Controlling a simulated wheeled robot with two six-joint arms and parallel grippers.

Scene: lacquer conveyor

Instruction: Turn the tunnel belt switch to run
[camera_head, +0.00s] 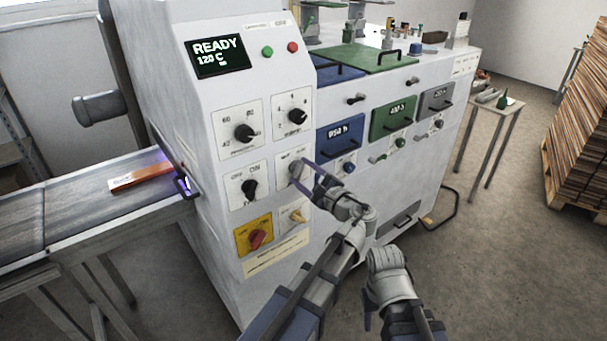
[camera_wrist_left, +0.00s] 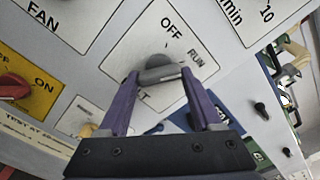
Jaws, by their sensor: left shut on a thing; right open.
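The tunnel belt switch (camera_wrist_left: 160,70) is a grey knob on a white plate marked OFF and RUN, with a partly hidden label ending in "LT" below. In the head view the same switch (camera_head: 296,169) sits on the white machine's front, mostly behind my gripper. My left gripper (camera_head: 304,178) is at this plate. In the left wrist view its purple fingers (camera_wrist_left: 157,84) are shut on the knob from both sides. Whether the knob points at OFF or RUN cannot be told. My right gripper (camera_head: 368,306) is low at the front, away from the panel, open, partly hidden.
Around the switch are a FAN knob (camera_head: 249,188), a yellow plate with a red knob (camera_head: 257,238), a cream-handled switch (camera_head: 297,215) and upper dials (camera_head: 244,133). The display (camera_head: 219,57) reads READY. A conveyor (camera_head: 95,213) carrying an orange piece (camera_head: 141,177) runs left.

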